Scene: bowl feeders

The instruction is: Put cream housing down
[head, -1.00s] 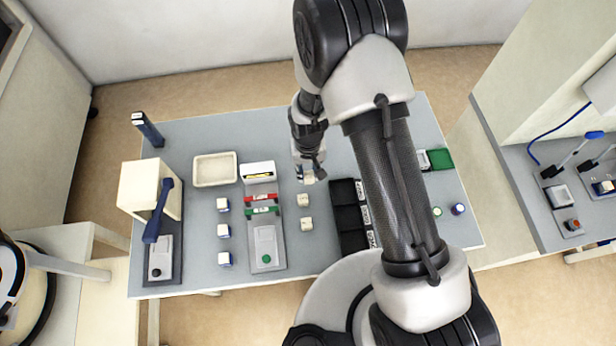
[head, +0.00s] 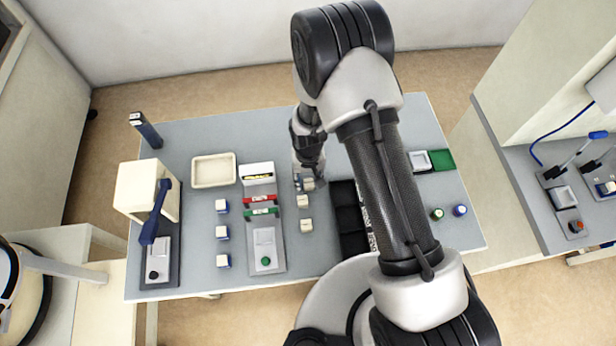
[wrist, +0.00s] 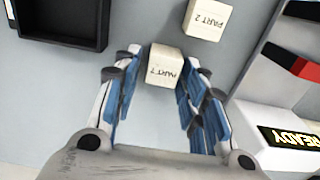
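The cream housing (wrist: 165,67) is a small cream block lettered PART 7. In the wrist view it sits between the blue-padded fingertips of my gripper (wrist: 168,70), which look closed against its two sides. In the head view my gripper (head: 304,178) is low over the table, and the housing (head: 309,184) shows at its fingertips, at the far end of a row of cream blocks. It looks at or very near table height; contact with the table cannot be made out.
A PART 2 block (wrist: 208,18) lies close by; another cream block (head: 306,225) is nearer me. The station with red and green bars (head: 262,225) stands left, black bins (head: 352,244) right. A cream tray (head: 214,170) lies behind left. Bare table lies behind the row.

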